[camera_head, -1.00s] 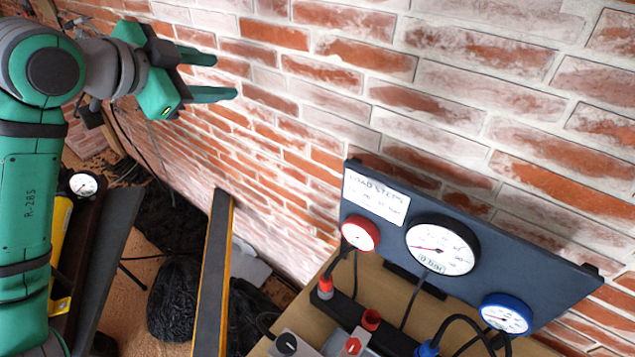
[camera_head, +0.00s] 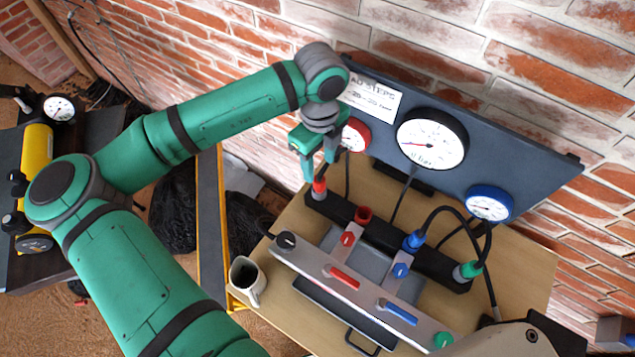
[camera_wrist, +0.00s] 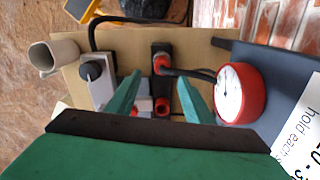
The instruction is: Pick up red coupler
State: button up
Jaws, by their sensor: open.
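The red coupler (camera_head: 319,185) stands upright at the left end of a black block (camera_head: 342,208) on the wooden table. In the wrist view the red coupler (camera_wrist: 162,64) has a black hose leaving it towards the red gauge. My gripper (camera_head: 318,168) is open and points down just above the coupler. In the wrist view my gripper (camera_wrist: 160,78) shows its green fingers on either side of the coupler's line of sight, with nothing held. I cannot tell how far the fingertips are above it. An empty red port (camera_head: 363,214) is beside it on the block.
A dark panel behind bears a red gauge (camera_head: 355,135), a large white gauge (camera_head: 431,139) and a blue gauge (camera_head: 489,204), close to my gripper. Blue (camera_head: 414,240) and green (camera_head: 468,270) couplers with hoses stand farther right. A valve plate (camera_head: 345,290) and mug (camera_head: 247,279) are in front.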

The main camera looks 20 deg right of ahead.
aim_at(320, 176)
jog(key=shift+w+d+f, duration=0.1)
jog(key=shift+f, duration=1.85)
jog(key=shift+w+d+f, duration=0.1)
jog(key=shift+f, duration=1.8)
jog(key=shift+c, duration=0.6)
jog(key=c, duration=1)
jog(key=shift+r, duration=0.1)
